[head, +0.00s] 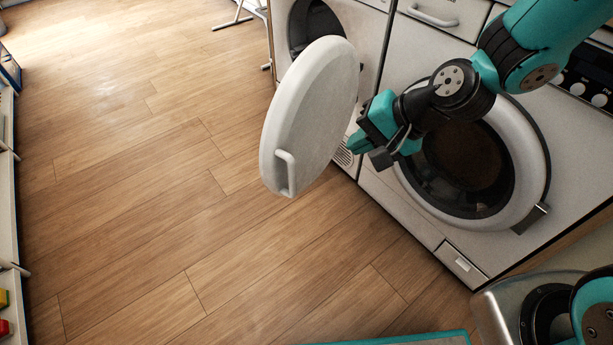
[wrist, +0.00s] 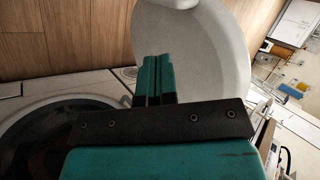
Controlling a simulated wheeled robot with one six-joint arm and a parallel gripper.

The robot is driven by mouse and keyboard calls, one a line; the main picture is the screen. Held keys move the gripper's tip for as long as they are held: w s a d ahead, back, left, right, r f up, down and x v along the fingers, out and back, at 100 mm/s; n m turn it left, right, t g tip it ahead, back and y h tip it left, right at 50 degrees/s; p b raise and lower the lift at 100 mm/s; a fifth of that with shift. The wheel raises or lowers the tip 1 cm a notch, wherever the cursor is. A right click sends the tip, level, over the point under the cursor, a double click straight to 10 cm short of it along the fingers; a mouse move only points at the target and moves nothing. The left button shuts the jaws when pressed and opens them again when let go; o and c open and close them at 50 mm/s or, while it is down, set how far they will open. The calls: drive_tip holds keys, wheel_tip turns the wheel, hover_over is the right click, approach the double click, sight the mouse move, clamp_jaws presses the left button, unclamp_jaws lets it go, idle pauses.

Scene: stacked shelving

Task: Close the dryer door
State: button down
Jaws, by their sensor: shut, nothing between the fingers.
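The dryer door (head: 312,112) is a round, thick white panel with a white bar handle (head: 285,172) low on its face. It stands wide open in front of a white machine (head: 358,82), whose dark round opening (head: 316,28) shows behind it. In the wrist view the door (wrist: 205,50) is a large pale curved shape just past the fingers. My gripper (head: 362,148) is shut and empty, close to the right edge of the door. Its teal fingers also show together in the wrist view (wrist: 155,78). I cannot tell if they touch the door.
A second machine with a closed round door (head: 468,165) stands to the right, behind my arm. A small drawer panel (head: 461,264) is at its base. The wood floor (head: 150,190) is open on the left. Shelving (head: 8,200) lines the far left edge.

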drive_tip(key=w+a+r+b+x, duration=0.1)
drive_tip(key=b+x, duration=0.3)
drive_tip(key=x, duration=0.9)
drive_tip(key=shift+a, duration=0.3)
drive_tip(key=shift+w+a, duration=0.1)
drive_tip(key=shift+w, duration=0.1)
